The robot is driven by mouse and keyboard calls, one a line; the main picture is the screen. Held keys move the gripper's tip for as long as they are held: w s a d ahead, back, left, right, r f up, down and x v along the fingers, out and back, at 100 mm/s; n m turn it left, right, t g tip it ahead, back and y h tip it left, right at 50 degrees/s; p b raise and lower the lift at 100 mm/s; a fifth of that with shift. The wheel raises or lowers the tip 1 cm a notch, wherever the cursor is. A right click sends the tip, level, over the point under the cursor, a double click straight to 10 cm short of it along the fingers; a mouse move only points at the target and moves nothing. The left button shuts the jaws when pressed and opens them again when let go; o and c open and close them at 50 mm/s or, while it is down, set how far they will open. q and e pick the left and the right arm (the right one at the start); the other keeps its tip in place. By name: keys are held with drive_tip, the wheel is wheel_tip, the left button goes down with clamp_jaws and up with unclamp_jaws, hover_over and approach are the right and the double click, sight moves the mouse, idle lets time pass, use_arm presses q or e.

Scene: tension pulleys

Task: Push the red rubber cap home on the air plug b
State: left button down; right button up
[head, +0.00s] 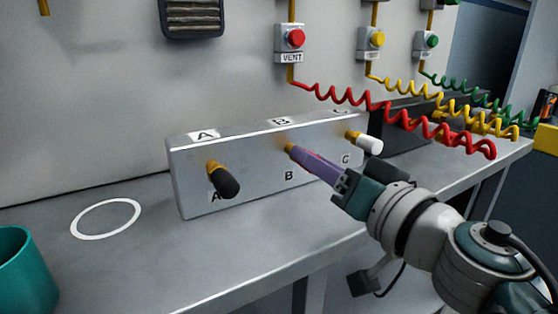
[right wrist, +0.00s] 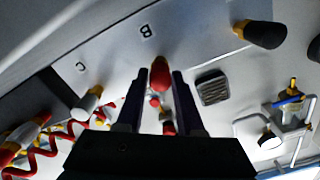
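A grey metal block (head: 243,172) stands on the bench with plugs marked A, B and C. Plug b (head: 284,146) is the middle one, and only a little of its brass shows. My right gripper (head: 293,151) is at plug b, its purple fingers pointing at the block. My left gripper is not in view.
Plug A carries a black cap (head: 226,184) and plug C a white cap (head: 369,145), either side of my gripper. Coiled red (head: 430,122), yellow and green hoses hang at the right. A teal cup (head: 24,270) and a white ring (head: 105,219) are on the bench at left.

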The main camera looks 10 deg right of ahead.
drive_tip(key=o, duration=0.4)
drive_tip(key=shift+s+d, duration=0.15)
drive_tip(key=shift+s, duration=0.2)
drive_tip(key=p+v, duration=0.3)
drive_tip(key=v, duration=0.6)
drive_tip(key=s+d+r+m+g+h+p, duration=0.3)
drive_tip(key=s+d+r+m+h+p, duration=0.1)
drive_tip(key=d+r+h+p, duration=0.8)
drive_tip(key=s+a+r+n+g+y+p, duration=0.2)
drive_tip(key=s+a+n+g+y+p, duration=0.15)
drive_tip(key=s+g+p, duration=0.35)
drive_tip(key=s+a+r+n+g+y+p, duration=0.25)
drive_tip(key=s+a+n+p, duration=0.2)
drive_tip(key=s, duration=0.55)
wheel_tip(320, 180, up, 36)
drive_tip(key=p, duration=3.7)
drive_tip(key=shift+a+g, duration=0.45)
